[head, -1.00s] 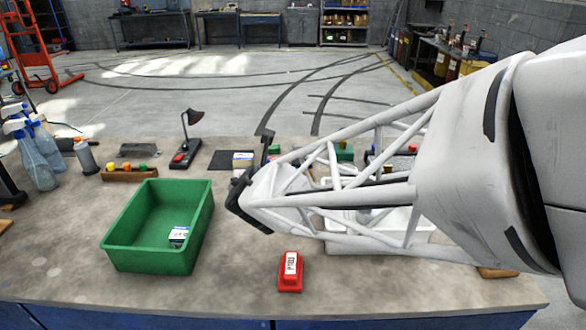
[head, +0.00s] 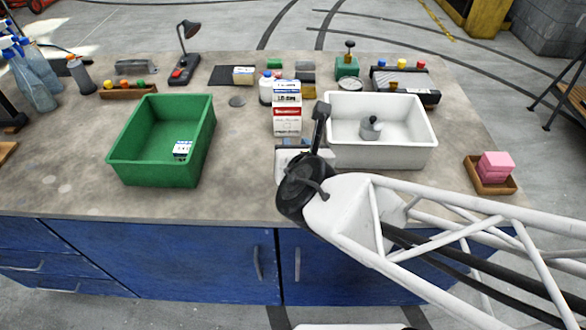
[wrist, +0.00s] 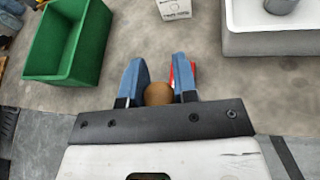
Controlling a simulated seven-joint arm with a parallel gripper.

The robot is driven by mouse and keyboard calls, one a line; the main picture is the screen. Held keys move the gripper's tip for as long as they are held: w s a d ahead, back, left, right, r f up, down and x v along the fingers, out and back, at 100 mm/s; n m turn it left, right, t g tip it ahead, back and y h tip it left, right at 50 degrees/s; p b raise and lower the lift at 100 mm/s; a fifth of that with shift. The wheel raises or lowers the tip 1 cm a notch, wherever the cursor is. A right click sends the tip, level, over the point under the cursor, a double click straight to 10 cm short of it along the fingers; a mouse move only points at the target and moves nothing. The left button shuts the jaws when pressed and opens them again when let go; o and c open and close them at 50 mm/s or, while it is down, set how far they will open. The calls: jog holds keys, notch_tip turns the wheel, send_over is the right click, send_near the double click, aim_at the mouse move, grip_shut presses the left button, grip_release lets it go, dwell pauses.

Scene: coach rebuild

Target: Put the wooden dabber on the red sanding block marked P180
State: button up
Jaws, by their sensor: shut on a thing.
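In the wrist view my gripper (wrist: 157,78) has its two blue fingers closed on a brown, round-topped thing, the wooden dabber (wrist: 159,94). Only its rounded top shows; its lower end is hidden. The red sanding block (wrist: 194,71) shows as red slivers beside and behind the right finger, so the dabber is close to it. I cannot tell whether they touch. In the head view my dark wrist and white arm cover the block and the dabber, near the bench's front edge. The P180 marking is not visible now.
A green bin (head: 115,160) with a small box inside stands left. A white tray (head: 428,140) holding a grey metal pot (head: 371,128) stands right. A white and red carton (head: 287,108) stands just behind my gripper. Pink blocks (head: 495,165) sit at far right.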

jog(key=s+d+f, duration=0.4)
jog(key=s+d, duration=0.1)
jog(key=s, duration=0.3)
jog(key=shift+s+f, duration=0.25)
jog(key=shift+f, duration=0.15)
jog(key=shift+w, duration=0.15)
jog(key=w+a, duration=0.2)
jog(key=w, duration=0.3)
jog(key=w+a+f, duration=0.1)
jog(key=w+a, duration=0.1)
jog(key=w, duration=0.2)
jog(key=w+a, duration=0.2)
jog(key=w, duration=0.3)
jog(key=shift+w+f, duration=0.2)
jog(key=shift+w, duration=0.1)
jog(key=shift+f, duration=1.75)
jog(key=shift+f, duration=0.2)
jog(key=o, duration=0.9)
